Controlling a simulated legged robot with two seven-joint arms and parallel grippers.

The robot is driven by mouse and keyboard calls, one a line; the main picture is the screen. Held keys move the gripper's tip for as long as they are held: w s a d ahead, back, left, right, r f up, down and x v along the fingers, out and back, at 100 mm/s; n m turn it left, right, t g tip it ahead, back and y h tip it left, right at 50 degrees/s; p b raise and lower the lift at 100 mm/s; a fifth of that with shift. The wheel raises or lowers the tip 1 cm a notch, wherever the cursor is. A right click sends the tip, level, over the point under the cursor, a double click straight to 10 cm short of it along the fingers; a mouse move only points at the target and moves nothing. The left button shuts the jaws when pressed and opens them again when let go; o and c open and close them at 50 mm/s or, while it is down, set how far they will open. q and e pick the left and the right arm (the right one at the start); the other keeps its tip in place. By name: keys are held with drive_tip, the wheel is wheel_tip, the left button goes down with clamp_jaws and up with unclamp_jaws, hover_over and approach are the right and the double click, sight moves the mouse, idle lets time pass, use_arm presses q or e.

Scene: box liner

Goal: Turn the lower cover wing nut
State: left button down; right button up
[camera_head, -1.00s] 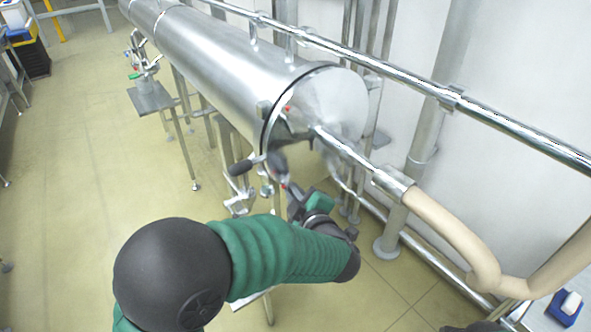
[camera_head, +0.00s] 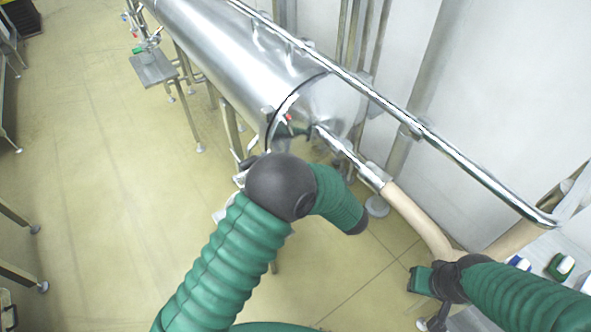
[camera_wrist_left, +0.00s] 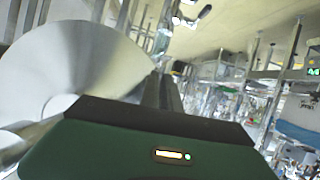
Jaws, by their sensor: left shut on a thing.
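The steel cylinder (camera_head: 228,55) ends in a round, shiny cover (camera_head: 335,97). The cover also fills the left of the left wrist view (camera_wrist_left: 70,65). My left arm reaches up from below and its dark elbow and forearm hide the cover's lower edge in the head view. In the left wrist view my left gripper (camera_wrist_left: 168,92) is beside the cover's rim, its fingers close together. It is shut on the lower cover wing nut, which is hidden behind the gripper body. My right gripper (camera_head: 425,283) is low at the right, away from the cover; its fingers are unclear.
A steel rail (camera_head: 400,120) runs above the cylinder along the wall. A pipe with a beige hose (camera_head: 418,220) runs from the cover toward the lower right. A small stand (camera_head: 153,68) is at the upper left.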

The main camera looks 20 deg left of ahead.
use_arm(q)
drive_tip(key=shift+w+a+r, duration=0.15)
drive_tip(key=shift+r, duration=0.2)
drive_tip(key=c, duration=1.6)
unclamp_jaws()
drive_tip(key=shift+w+f, duration=0.1)
drive_tip(key=shift+f, duration=0.15)
